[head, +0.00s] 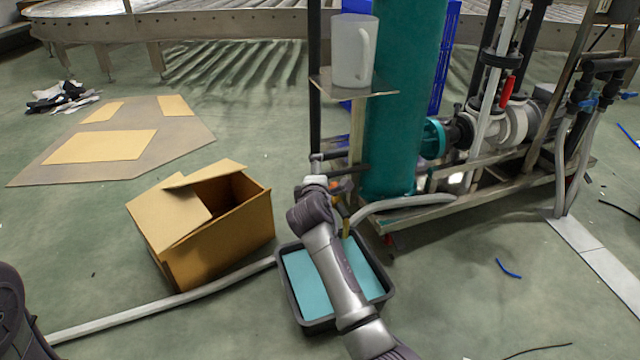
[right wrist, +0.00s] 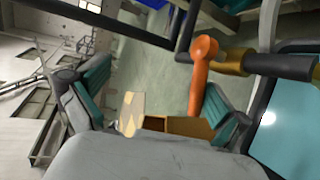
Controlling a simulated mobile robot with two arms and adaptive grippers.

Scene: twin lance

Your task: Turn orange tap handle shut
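The orange tap handle (right wrist: 201,75) shows in the right wrist view as a lever hanging from a round hub. It joins a brass valve body (right wrist: 236,62) on a dark pipe. My right gripper (right wrist: 155,90) is open. The handle lies between its fingers, close to the right-hand finger; I cannot tell whether they touch. In the head view my right arm reaches up from the bottom to the tap, and my gripper and wrist mostly hide the handle. My left gripper is out of view; only a dark part of my left arm shows at the lower left.
A black tray (head: 291,293) of blue-green liquid sits below the tap. An open cardboard box (head: 222,232) stands left of it. A teal column (head: 400,100) and a shelf (head: 378,91) with a white jug (head: 352,50) are close by. A hose (head: 165,303) crosses the floor.

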